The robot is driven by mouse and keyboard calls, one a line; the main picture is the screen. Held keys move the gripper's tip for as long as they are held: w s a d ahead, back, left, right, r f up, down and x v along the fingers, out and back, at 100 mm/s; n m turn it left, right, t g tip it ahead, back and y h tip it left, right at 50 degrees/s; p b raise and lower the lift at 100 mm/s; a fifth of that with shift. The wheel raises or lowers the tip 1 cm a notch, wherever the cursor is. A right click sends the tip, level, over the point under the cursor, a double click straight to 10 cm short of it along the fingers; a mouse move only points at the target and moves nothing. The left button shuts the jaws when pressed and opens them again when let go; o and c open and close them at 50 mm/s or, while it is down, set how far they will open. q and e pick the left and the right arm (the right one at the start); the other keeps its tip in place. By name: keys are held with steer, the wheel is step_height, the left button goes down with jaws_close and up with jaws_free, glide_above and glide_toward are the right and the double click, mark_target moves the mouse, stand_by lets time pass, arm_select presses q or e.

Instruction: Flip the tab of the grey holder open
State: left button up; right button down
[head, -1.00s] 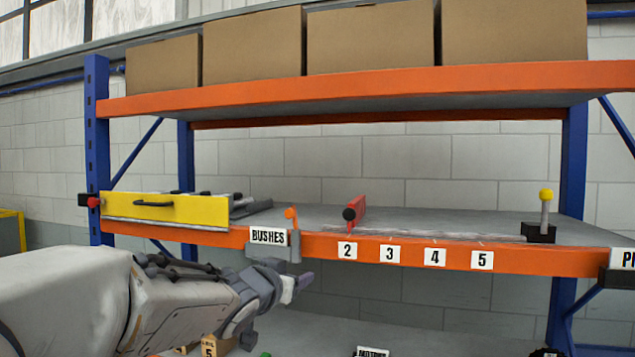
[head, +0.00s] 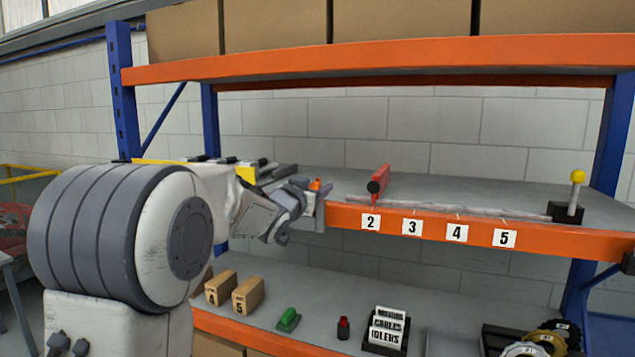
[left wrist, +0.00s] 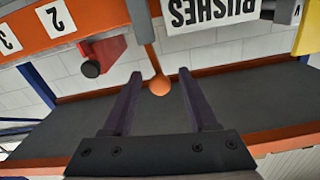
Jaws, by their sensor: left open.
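The grey holder (head: 320,215) is on the front edge of the orange shelf beam, left of label 2, partly hidden behind my left arm. Its tab has an orange tip (head: 315,185), which stands up above the holder. In the left wrist view, turned upside down, the grey tab ends in a round orange tip (left wrist: 159,87). My left gripper (head: 308,190) is open at the tab; in the left wrist view its two dark fingers (left wrist: 160,75) stand on either side of the orange tip with gaps. My right gripper is not in view.
The BUSHES card (left wrist: 210,12) is beside the tab. A yellow drawer (head: 245,173) is behind my arm. Boxes (head: 248,295) and a green part (head: 289,319) stand on the lower shelf.

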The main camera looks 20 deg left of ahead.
arm_select(q)
steer(key=shift+w, duration=0.1)
jaws_close()
steer(key=m+b, duration=0.2)
steer(key=b, duration=0.1)
steer(key=shift+d+f, duration=0.3)
steer(key=shift+d, duration=0.1)
steer(key=shift+d+r+m+b, duration=0.25)
steer(key=shift+m+b, duration=0.35)
steer(key=shift+m, duration=0.3)
jaws_free()
